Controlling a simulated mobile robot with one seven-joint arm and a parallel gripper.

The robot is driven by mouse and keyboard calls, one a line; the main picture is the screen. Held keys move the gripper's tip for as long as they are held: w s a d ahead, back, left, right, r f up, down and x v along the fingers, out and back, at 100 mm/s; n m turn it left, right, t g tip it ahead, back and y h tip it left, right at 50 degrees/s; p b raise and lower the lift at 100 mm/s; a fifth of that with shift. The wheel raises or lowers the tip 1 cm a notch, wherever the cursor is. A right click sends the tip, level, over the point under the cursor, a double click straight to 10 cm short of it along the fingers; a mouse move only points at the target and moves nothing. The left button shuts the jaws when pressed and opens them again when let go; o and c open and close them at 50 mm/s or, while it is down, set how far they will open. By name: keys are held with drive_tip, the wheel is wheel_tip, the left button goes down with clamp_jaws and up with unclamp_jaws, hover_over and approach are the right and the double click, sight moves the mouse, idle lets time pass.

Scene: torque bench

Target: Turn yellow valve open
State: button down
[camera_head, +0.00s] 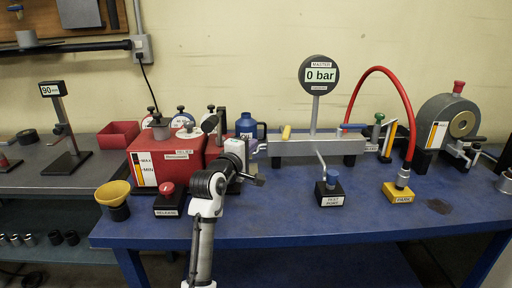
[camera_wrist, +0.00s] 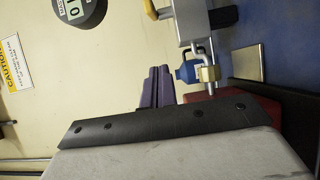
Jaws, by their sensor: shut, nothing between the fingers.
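The yellow valve handle (camera_head: 286,132) stands on top of the left part of the grey manifold (camera_head: 315,148), short and slightly tilted in the head view. In the wrist view part of a yellow handle (camera_wrist: 151,9) shows at the top edge. My gripper (camera_head: 259,181) is shut and empty, in front of the manifold's left end, lower than the yellow handle and to its left. It is apart from the handle. The round master gauge (camera_head: 319,75) above the manifold reads 0 bar. Its dark face (camera_wrist: 80,12) is partly cut off in the wrist view.
A red box unit (camera_head: 180,152) and a blue jug (camera_head: 246,125) stand left of the manifold. A blue handle (camera_head: 354,126) and a red hose (camera_head: 400,90) are at the right. The test port block (camera_head: 330,190) stands in front. The blue bench front is mostly clear.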

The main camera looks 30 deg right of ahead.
sight(283, 139)
drive_tip(key=d+b, duration=0.1)
drive_tip(key=d, duration=0.8)
drive_tip(key=shift+w+b, duration=0.4)
drive_tip(key=shift+d, duration=0.1)
drive_tip(key=s+p, duration=0.1)
drive_tip(key=s+d+p, duration=0.1)
drive_tip(key=p, duration=0.1)
drive_tip(key=shift+d+r, duration=0.15)
drive_tip(key=shift+r, duration=0.05)
drive_tip(key=shift+s+f+p, duration=0.15)
drive_tip(key=shift+f+p, duration=0.1)
drive_tip(key=shift+p, duration=0.05)
drive_tip(key=shift+d, duration=0.1)
